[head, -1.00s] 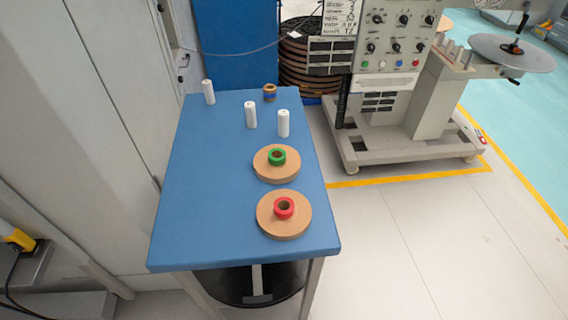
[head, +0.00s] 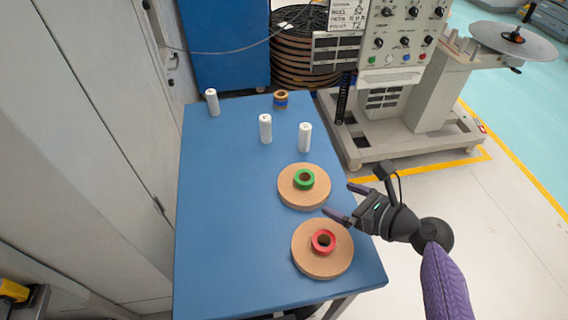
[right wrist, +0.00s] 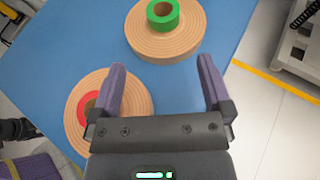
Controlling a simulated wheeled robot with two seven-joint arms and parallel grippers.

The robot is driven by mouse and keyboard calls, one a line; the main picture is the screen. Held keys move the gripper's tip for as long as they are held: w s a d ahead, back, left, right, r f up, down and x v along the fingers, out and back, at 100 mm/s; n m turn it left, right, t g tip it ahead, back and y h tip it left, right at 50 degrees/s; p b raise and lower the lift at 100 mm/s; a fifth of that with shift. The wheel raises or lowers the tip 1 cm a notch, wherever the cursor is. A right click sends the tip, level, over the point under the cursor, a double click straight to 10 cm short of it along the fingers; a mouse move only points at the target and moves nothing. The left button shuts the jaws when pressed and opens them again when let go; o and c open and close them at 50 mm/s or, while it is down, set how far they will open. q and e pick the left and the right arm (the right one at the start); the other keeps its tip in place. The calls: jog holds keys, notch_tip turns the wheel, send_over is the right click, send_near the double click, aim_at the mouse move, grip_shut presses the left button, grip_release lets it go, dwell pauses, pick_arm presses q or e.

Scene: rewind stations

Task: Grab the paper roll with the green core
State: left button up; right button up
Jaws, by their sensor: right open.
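The paper roll with the green core (head: 303,197) lies flat on the blue table (head: 225,215), a tan disc with a green ring in its middle. It also shows in the right wrist view (right wrist: 165,44), ahead of the fingers. The paper roll with the red core (head: 320,262) lies nearer on the same table, and in the right wrist view (right wrist: 130,90) it is partly behind the left finger. My right gripper (head: 341,200) is open and empty, at the right edge of the table, just right of the green-core roll and apart from it. My left gripper is not in view.
Several white cylinders (head: 265,129) and a small brown and blue roll (head: 281,100) stand at the back of the table. A machine on a grey base (head: 410,140) stands beyond it to the right. Grey cabinets (head: 95,130) line the left.

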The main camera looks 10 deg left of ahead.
aim_at(311, 181)
jog(key=shift+b+x, duration=0.35)
jog(key=shift+x, duration=0.55)
jog(key=b+x, duration=0.2)
jog(key=x, duration=0.1)
jog(key=shift+w+a+f, duration=0.15)
jog(key=shift+w+a, duration=0.05)
jog(key=shift+w, duration=0.05)
jog(key=b+x, duration=0.3)
jog(key=x, duration=0.1)
jog(key=shift+w, duration=0.3)
jog(key=shift+w+a, duration=0.1)
jog(key=shift+a, duration=0.05)
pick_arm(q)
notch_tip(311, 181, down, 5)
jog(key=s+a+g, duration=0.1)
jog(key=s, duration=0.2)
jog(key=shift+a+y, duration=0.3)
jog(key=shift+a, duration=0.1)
pick_arm(e)
jog(key=shift+r, duration=0.25)
jog(key=shift+c, duration=0.3)
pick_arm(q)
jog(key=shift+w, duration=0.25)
pick_arm(e)
grip_shut()
